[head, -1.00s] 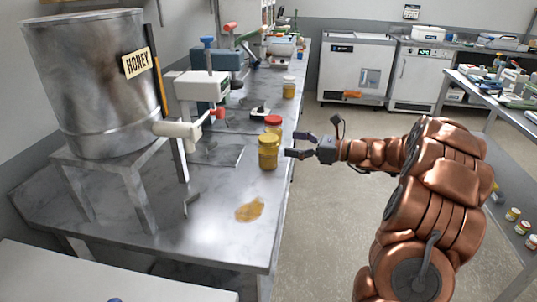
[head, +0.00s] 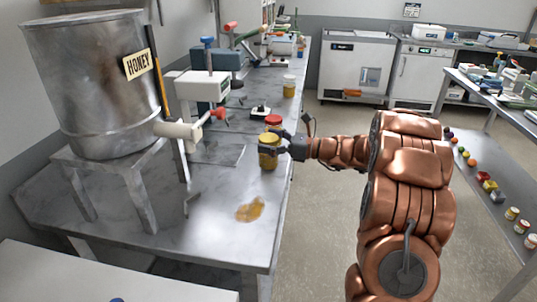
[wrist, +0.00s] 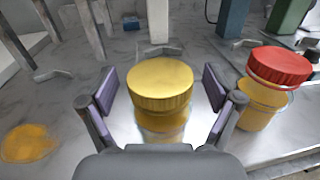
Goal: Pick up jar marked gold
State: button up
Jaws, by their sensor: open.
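The gold-lidded jar (head: 268,154) stands upright near the right edge of the steel table. In the wrist view its gold lid (wrist: 160,84) fills the middle, with the glass body below partly hidden by my gripper. My gripper (head: 276,146) is open at the jar. In the wrist view my gripper (wrist: 160,100) has one finger pad on each side of the jar, with a visible gap on both sides. No marking can be read on the jar.
A red-lidded jar (wrist: 270,85) stands close on the right in the wrist view, just behind the gold one in the head view (head: 273,121). A honey spill (head: 250,209) lies in front. A steel honey tank (head: 95,85) stands left. Another yellow jar (head: 289,88) stands farther back.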

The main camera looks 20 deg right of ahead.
jog(key=shift+c, duration=0.3)
jog(key=c, duration=1.6)
jog(key=shift+o, duration=0.2)
jog(key=shift+r, duration=0.15)
